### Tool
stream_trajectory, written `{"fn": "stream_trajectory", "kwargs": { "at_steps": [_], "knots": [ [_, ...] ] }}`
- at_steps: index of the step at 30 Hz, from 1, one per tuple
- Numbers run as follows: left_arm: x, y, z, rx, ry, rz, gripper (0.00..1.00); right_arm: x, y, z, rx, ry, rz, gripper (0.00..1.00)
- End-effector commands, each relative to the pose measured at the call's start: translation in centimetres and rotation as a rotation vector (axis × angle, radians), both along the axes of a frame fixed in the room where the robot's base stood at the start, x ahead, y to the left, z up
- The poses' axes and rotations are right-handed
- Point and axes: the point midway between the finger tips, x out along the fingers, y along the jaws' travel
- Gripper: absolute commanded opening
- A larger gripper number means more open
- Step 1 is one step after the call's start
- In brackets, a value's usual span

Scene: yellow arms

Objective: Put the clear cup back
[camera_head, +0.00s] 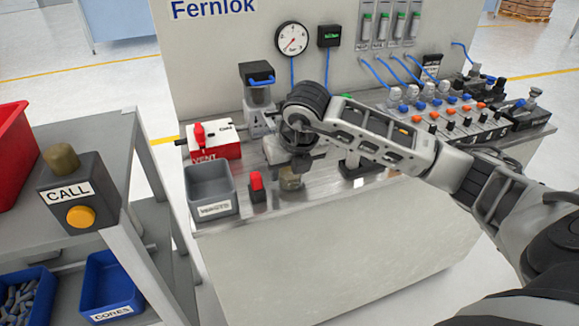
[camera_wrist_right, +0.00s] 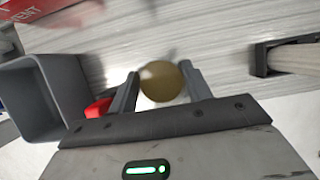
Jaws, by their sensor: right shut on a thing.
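The clear cup (camera_head: 290,180) is small, with a yellowish-brown tint, near the front edge of the metal bench top. In the right wrist view the cup (camera_wrist_right: 160,82) is a round tan disc between two grey fingers. My right gripper (camera_head: 298,163) is above the cup, pointing down, and is shut on it. The wrist and hand hide the cup's upper part in the head view. Whether its base touches the bench cannot be told. My left gripper is not in view.
A grey bin (camera_head: 211,190) and a red-topped block (camera_head: 257,188) stand left of the cup. Behind are a red-and-white VENT box (camera_head: 213,143) and a grey device (camera_head: 257,85). A dark-based stand (camera_head: 358,168) is to the right, before rows of fittings.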

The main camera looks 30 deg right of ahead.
Motion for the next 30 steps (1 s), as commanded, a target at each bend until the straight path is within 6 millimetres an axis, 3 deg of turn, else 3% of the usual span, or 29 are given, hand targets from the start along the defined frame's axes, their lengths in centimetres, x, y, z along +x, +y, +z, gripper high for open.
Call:
{"fn": "stream_trajectory", "kwargs": {
  "at_steps": [2, 3, 5, 17, 30],
  "knots": [
    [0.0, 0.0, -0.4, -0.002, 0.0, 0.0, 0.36, 0.0, 0.0, -0.4, 0.0, 0.0, 0.0, 0.28],
    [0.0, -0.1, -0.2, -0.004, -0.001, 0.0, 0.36, 0.0, 0.0, -0.2, 0.0, 0.0, 0.0, 0.57],
    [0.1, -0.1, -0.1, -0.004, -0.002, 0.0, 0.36, 0.0, 0.0, -0.2, 0.0, 0.0, 0.0, 0.71],
    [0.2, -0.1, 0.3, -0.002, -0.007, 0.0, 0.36, -0.2, 0.1, 0.7, 0.0, -0.003, 0.0, 0.71],
    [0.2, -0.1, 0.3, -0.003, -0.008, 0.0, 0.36, -3.4, 0.8, 8.8, -0.001, -0.006, 0.002, 0.71]
  ]
}}
